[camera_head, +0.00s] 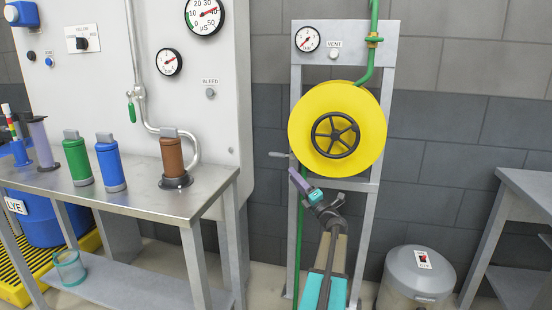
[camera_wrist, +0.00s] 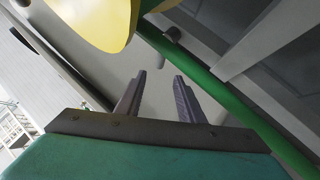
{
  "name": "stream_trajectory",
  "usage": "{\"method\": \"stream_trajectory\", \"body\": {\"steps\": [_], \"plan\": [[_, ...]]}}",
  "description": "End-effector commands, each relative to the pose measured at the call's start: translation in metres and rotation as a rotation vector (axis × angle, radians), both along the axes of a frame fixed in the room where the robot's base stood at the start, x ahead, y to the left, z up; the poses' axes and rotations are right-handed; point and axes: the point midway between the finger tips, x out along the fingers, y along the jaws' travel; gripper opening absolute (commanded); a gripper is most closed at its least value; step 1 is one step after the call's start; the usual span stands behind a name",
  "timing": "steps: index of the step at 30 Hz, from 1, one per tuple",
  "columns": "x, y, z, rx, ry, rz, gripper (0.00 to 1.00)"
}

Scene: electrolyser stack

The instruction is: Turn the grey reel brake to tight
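The grey reel brake (camera_head: 278,155) is a small lever sticking out to the left of the stand, beside the yellow hose reel (camera_head: 365,112). It lies roughly level. My gripper (camera_head: 294,174) is just below and right of the lever, apart from it, in front of the stand's left post. In the wrist view my gripper (camera_wrist: 160,82) is open, with a clear gap between its two fingers. The reel's yellow rim (camera_wrist: 122,22) shows at the top left there. A small grey part shows beyond the fingertips; I cannot tell if it is the brake.
A green hose (camera_wrist: 225,105) runs down close to the right of the fingers. A steel bench (camera_head: 150,195) with several bottles stands at left. A lidded grey bin (camera_head: 412,275) and another bench (camera_head: 530,185) are at right.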

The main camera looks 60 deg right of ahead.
Motion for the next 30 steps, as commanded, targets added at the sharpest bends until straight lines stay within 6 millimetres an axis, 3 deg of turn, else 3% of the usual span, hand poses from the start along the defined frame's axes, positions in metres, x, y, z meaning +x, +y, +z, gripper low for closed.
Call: {"method": "stream_trajectory", "body": {"steps": [11, 30], "plan": [[0.009, -0.005, 0.003, 0.002, -0.001, -0.002, 0.35], [0.078, -0.035, 0.035, 0.001, 0.0, -0.003, 0.35]]}}
